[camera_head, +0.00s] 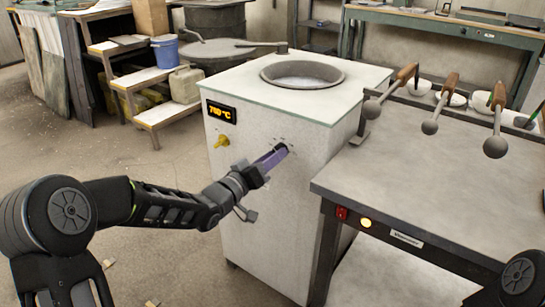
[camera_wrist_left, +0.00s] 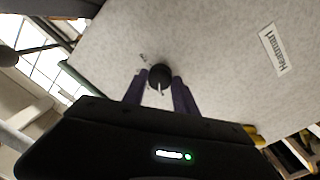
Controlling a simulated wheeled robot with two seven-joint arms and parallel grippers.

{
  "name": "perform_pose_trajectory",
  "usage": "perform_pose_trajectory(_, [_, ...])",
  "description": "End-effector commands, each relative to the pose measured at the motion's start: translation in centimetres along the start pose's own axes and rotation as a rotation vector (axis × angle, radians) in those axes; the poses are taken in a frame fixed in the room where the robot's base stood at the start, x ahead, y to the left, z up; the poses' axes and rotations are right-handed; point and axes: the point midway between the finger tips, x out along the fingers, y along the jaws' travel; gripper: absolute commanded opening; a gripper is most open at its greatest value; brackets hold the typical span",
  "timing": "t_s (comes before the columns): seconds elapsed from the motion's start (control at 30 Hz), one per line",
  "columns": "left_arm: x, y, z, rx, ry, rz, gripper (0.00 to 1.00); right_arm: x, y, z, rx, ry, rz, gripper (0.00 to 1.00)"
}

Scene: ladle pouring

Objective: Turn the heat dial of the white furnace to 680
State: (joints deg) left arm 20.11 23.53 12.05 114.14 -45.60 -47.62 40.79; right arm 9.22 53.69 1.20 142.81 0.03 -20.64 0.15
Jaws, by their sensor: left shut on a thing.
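The white furnace (camera_head: 250,215) stands in the middle of the head view, with a round crucible opening (camera_head: 302,75) in its top. Its orange display (camera_head: 221,111) appears to read 760 °C. The black heat dial (camera_wrist_left: 160,77) with a white mark is on its front face. My left gripper (camera_head: 281,150) reaches the front face, and its purple fingers are shut on the dial, one on each side in the left wrist view. A yellow knob (camera_head: 222,141) sits below the display, left of my gripper. My right gripper is not in view.
A grey worktable (camera_head: 420,180) stands close on the furnace's right, with several ladles (camera_head: 430,126) with wooden handles at its back. A stepped wooden shelf (camera_head: 165,112) with a blue bucket (camera_head: 166,50) is at back left. The floor left of the furnace is mostly clear.

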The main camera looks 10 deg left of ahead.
Motion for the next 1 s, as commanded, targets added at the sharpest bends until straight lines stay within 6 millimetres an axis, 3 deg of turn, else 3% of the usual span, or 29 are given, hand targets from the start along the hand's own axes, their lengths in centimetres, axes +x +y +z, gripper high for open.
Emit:
perform_pose_trajectory(0.13, [0.0,-0.1,0.0,0.001,0.000,-0.001,0.00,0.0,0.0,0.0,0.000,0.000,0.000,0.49])
perform_pose_trajectory(0.17, [0.0,-0.1,0.0,0.001,0.000,-0.001,0.35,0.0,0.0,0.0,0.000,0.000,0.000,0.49])
perform_pose_trajectory(0.4, [0.0,0.0,0.0,0.001,0.000,0.000,0.55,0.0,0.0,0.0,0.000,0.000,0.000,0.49])
perform_pose_trajectory(0.77, [-0.4,0.0,0.0,0.002,0.000,-0.001,0.56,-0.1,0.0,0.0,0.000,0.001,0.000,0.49])
perform_pose_trajectory(1.0, [-3.5,0.0,-0.2,0.002,0.000,-0.003,0.56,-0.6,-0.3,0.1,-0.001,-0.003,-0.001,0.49])
